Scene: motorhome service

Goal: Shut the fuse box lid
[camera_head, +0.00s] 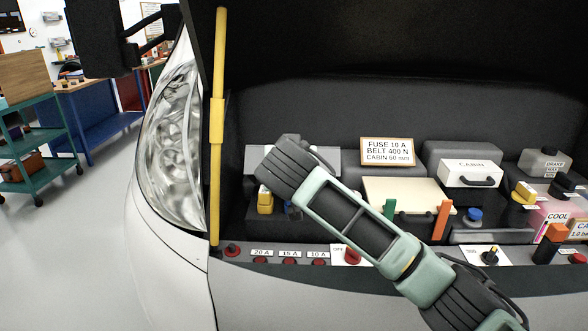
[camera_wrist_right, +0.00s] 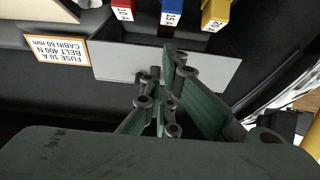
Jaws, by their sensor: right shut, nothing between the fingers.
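The fuse box lid is a light grey panel (camera_head: 258,158) standing raised at the back of the engine bay's left part. It also shows in the wrist view (camera_wrist_right: 115,62). In front of it stand a yellow fuse (camera_head: 265,201) and a blue fuse (camera_head: 293,211); the wrist view shows a red (camera_wrist_right: 122,8), a blue (camera_wrist_right: 172,14) and a yellow fuse (camera_wrist_right: 215,14). My right gripper (camera_wrist_right: 172,60) is shut and empty, overlapping the lid in the wrist view; whether it touches is unclear. In the head view my wrist hides its fingers and part of the box. My left gripper is out of view.
A yellow prop rod (camera_head: 216,130) stands left of the box. A sign (camera_head: 387,151) is behind, and a cream cover (camera_head: 405,189) with green and orange clips is to the right. A front panel holds labelled red buttons (camera_head: 261,260) and a red knob (camera_head: 352,256).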

